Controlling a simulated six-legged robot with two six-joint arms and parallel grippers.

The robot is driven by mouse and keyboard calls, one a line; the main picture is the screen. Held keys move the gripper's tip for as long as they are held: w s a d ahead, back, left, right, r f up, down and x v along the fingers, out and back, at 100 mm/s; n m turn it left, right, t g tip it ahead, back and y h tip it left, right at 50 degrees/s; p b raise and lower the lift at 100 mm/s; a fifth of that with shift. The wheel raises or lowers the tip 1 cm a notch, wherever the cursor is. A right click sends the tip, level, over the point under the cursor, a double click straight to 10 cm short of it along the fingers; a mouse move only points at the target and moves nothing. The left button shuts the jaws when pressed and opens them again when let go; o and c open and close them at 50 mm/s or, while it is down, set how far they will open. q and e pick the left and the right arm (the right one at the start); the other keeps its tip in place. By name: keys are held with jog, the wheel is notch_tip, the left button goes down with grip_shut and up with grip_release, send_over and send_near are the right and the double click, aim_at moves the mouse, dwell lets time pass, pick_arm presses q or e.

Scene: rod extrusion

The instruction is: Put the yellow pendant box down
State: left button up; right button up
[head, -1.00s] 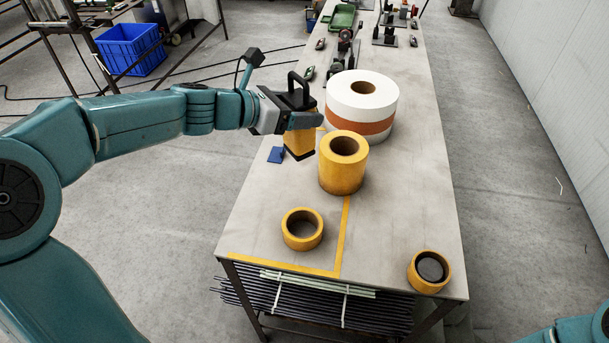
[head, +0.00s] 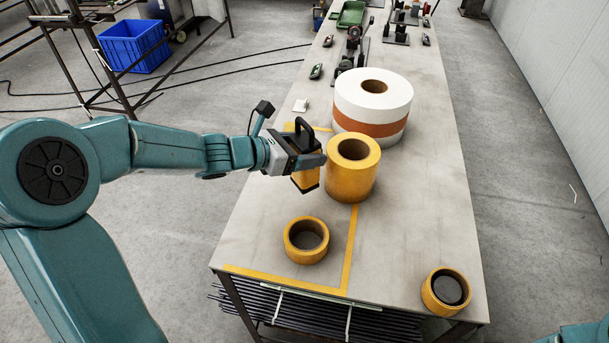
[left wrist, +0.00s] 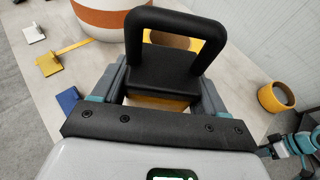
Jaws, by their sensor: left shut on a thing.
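The yellow pendant box (head: 307,181) has a black top handle and a dark lower edge. My left gripper (head: 308,161) is shut on it and holds it upright or nearly so, over the table (head: 262,213), just left of a large yellow roll (head: 351,184). I cannot tell whether its base touches the table. In the left wrist view, the black handle (left wrist: 137,38) stands up between the fingers, and a strip of the yellow body shows below it.
A smaller yellow roll (head: 306,240) lies in front, inside yellow floor-tape lines. A big white-and-orange roll (head: 372,110) stands behind. Another yellow roll (head: 446,292) sits at the near right corner. A blue card (left wrist: 68,99) lies left of the gripper. The table's near left is clear.

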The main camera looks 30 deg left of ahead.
pick_arm(q)
jog(key=shift+a+f, duration=0.2)
jog(key=shift+f, duration=0.9)
notch_tip(320, 180, down, 4)
jog(key=shift+d+r+b, duration=0.1)
jog(key=shift+d+b, duration=0.05)
jog(key=shift+b, duration=0.25)
jog(key=shift+f, duration=0.3)
jog(key=shift+f, duration=0.1)
jog(key=o, duration=1.2)
